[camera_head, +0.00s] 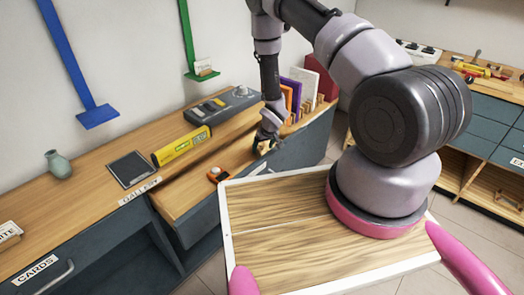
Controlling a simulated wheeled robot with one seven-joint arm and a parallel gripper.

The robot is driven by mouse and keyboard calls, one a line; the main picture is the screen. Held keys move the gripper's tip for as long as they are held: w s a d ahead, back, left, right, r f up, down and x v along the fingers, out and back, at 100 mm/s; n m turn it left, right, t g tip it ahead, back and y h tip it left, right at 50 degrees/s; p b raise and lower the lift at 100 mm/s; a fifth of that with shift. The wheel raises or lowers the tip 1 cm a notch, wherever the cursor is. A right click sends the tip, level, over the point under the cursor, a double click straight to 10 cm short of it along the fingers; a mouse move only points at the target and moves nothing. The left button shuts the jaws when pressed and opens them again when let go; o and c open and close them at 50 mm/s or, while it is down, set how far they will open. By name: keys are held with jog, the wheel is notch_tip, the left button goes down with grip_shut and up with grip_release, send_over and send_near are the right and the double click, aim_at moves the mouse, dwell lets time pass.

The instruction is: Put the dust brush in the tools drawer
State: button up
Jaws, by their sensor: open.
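My gripper (264,143) is open, pointing down over the inner end of the wooden bench (190,190). A small dark and yellowish shape shows at its fingertips; I cannot tell whether it is part of the gripper or an object. I cannot make out the dust brush for certain. No drawer with a readable tools label is in view. Grey-blue drawers (484,108) stand shut at the right; one label at the right edge is cut off.
The bench holds a yellow box (181,146), a dark tablet (130,169), a green vase (59,164), an orange-and-black item (218,174), a grey console (222,105) and upright books (303,90). Small tools (482,69) lie on the right-hand bench. Floor shows between the benches.

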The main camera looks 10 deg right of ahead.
jog(key=s+d+r+m, duration=0.1)
jog(key=s+d+r, duration=0.1)
jog(key=r, duration=1.1)
jog(key=s+d+r+m+t+h, duration=0.1)
jog(key=d+r+m, duration=0.1)
jog(key=r, duration=1.2)
jog(key=s+d+r+m, duration=0.1)
jog(key=s+d+r, duration=0.1)
jog(key=r, duration=1.1)
jog(key=s+r+m+t+y, duration=0.1)
jog(key=s+r+m+y, duration=0.1)
jog(key=s+r, duration=1.8)
jog(key=s+m, duration=0.1)
jog(key=s, duration=0.3)
jog(key=shift+a+r+t, duration=0.25)
jog(key=shift+a+t, duration=0.05)
